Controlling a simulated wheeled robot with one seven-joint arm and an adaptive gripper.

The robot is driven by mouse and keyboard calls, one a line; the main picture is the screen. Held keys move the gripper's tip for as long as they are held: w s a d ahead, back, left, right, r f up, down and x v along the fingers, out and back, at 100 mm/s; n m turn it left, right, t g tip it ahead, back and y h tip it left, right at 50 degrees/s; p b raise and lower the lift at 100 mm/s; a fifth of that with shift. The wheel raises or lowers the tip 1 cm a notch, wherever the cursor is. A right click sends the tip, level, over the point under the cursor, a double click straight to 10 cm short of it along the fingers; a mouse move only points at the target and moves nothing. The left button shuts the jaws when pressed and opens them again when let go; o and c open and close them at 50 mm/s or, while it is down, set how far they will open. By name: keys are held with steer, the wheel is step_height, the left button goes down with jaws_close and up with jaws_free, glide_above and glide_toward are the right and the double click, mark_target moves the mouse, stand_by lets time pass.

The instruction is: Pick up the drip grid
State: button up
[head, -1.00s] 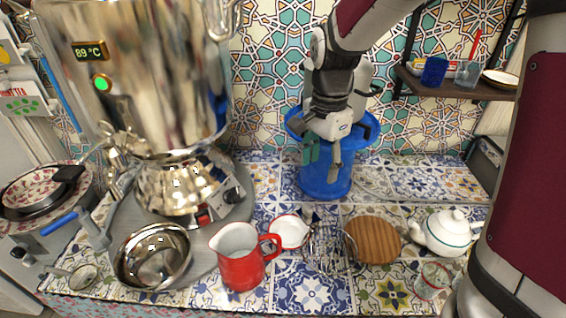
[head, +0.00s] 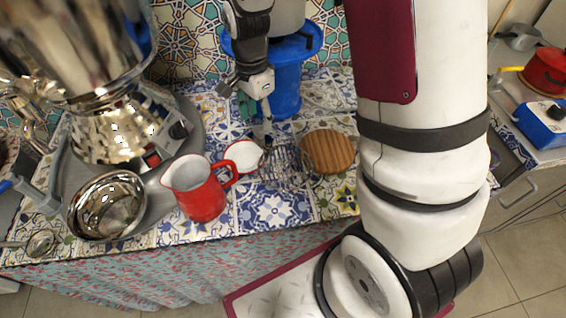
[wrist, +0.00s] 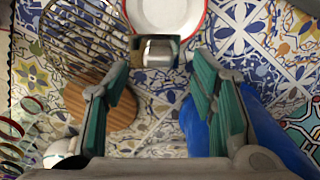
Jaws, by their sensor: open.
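A round rack of thin metal wire, which looks like the drip grid (head: 286,166), stands on the tiled counter between a white dish and a round wooden board. In the wrist view the wire grid (wrist: 82,38) is at the upper left, partly over the board. My gripper (head: 258,118) is above the counter, just behind the grid and white dish. In the wrist view my gripper (wrist: 160,66) has its teal fingers wide apart, with no wire between them. A small shiny metal block (wrist: 157,51) shows beyond the fingertips; I cannot tell what it belongs to.
A red-rimmed white dish (head: 243,156) and red jug (head: 197,189) are left of the grid. The wooden board (head: 327,151) is at its right. A blue stand (head: 283,88) is close behind my gripper. The samovar (head: 110,120) and metal bowl (head: 82,222) are farther left.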

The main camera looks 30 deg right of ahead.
mark_target(258, 128)
step_height(258, 128, down, 4)
steer(key=shift+s+f, duration=0.1)
steer(key=shift+a, duration=0.1)
jaws_close()
steer(key=shift+r, duration=0.2)
